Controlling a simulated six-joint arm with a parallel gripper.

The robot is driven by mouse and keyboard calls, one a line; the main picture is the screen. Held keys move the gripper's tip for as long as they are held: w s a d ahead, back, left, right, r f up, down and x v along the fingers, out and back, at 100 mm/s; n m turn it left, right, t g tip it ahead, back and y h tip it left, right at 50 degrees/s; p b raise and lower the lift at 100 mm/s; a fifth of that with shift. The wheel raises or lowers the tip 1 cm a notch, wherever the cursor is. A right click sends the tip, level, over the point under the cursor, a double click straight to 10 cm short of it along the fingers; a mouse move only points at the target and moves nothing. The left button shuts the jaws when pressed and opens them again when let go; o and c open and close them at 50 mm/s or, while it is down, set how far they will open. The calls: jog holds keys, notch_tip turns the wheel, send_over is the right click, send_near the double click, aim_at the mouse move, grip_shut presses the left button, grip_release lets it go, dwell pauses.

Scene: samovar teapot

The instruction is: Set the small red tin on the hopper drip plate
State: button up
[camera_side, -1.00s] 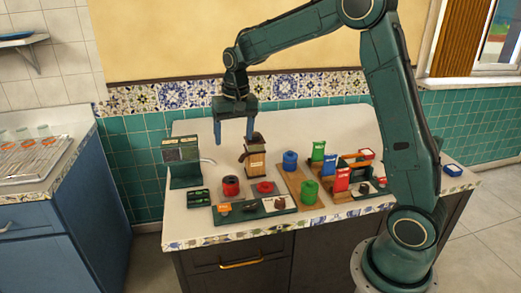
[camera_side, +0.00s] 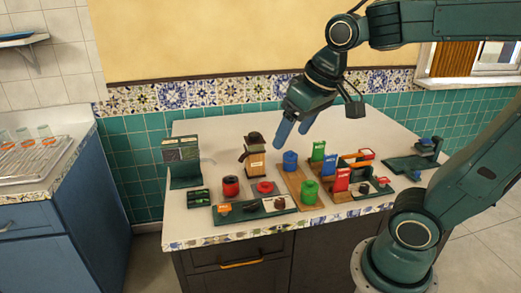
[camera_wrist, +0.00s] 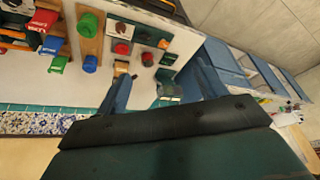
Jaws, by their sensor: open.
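Two red tins stand near the front of the counter. One is low and flat (camera_side: 265,187), the other taller (camera_side: 231,187); the low one looks like the small tin. In the wrist view they show as the low red tin (camera_wrist: 122,48) and the taller one (camera_wrist: 147,59). Behind them stands a wooden hopper (camera_side: 256,163) with a dark top and a pale label. I cannot clearly make out its drip plate. My gripper (camera_side: 294,131) is open and empty, tilted in the air behind and right of the hopper. Its blue fingers show in the wrist view (camera_wrist: 160,85).
A blue tin (camera_side: 290,161) and a green tin (camera_side: 309,192) stand on a wooden strip right of the hopper. Coloured packets (camera_side: 328,163) are beyond. A dark tray (camera_side: 280,206) lies in front. A dark green machine (camera_side: 182,160) stands left. The back counter is clear.

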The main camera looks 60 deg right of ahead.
jog(key=s+a+f+n+t, duration=0.1)
jog(key=s+f, duration=0.1)
jog(key=s, duration=0.5)
jog(key=shift+s+a+n, duration=0.15)
jog(key=shift+s+n, duration=0.1)
jog(key=shift+n, duration=0.15)
